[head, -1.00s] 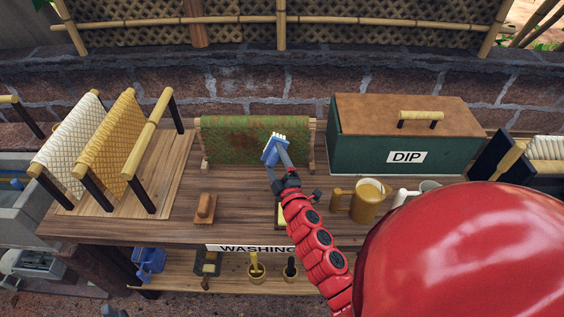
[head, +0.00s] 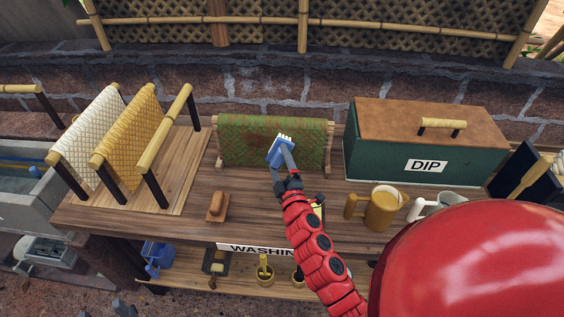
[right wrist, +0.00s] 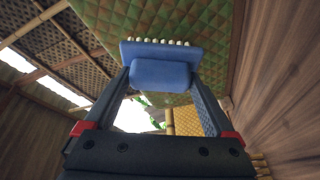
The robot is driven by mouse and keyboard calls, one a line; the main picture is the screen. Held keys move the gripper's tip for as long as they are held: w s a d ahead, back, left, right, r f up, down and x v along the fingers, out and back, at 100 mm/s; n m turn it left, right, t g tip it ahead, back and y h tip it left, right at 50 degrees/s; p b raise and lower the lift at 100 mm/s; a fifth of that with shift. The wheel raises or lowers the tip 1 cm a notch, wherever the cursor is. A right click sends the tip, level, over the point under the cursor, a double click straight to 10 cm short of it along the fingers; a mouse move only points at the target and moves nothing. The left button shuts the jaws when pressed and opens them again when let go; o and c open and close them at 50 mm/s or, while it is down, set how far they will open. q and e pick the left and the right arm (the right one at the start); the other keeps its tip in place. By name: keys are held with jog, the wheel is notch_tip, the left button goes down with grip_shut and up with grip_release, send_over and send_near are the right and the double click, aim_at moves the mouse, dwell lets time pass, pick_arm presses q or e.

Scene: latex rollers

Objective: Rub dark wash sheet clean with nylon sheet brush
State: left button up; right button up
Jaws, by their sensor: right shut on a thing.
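The dark wash sheet (head: 240,145) is a green quilted sheet with brown patches, hanging over a low wooden rack at the back of the table. It fills the top of the right wrist view (right wrist: 180,18). My right gripper (head: 285,168) is shut on the nylon sheet brush (head: 279,150), a blue block with pale bristles. The brush is in front of the sheet's middle, bristles up and towards the cloth in the right wrist view (right wrist: 165,72). Contact cannot be told for certain.
A brown wooden block (head: 217,207) sits in front of the rack. The green DIP box (head: 390,150) and a tan mug (head: 380,210) stand to the right. White and yellow sheets (head: 130,125) hang on a rack to the left. The tabletop before the sheet is mostly clear.

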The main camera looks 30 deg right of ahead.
jog(key=shift+w+a+b, duration=0.65)
jog(key=shift+w+a, duration=0.1)
jog(key=shift+a, duration=0.2)
jog(key=shift+w+a+b, duration=0.35)
jog(key=shift+w+a, duration=0.05)
jog(key=shift+a, duration=0.2)
jog(key=shift+w+a+b, duration=0.35)
jog(key=shift+w+a, duration=0.05)
jog(key=shift+a, duration=0.2)
jog(key=shift+a, duration=0.15)
